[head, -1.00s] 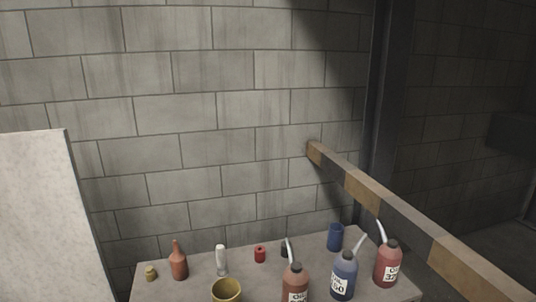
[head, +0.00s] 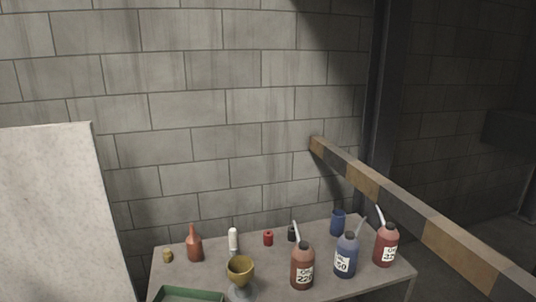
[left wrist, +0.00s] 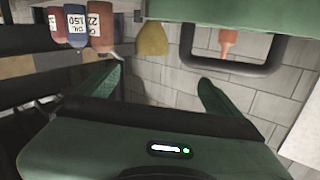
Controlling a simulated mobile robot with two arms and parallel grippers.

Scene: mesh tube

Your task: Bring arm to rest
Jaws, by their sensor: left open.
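My left gripper (left wrist: 160,84) shows in the left wrist view with its two green fingers spread apart and nothing between them. That view seems upside down, with the table's objects along its top edge. My left arm is not in the head view. My right gripper and arm are in neither view.
A striped beam (head: 410,220) runs along the right. A pale panel (head: 50,210) stands left.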

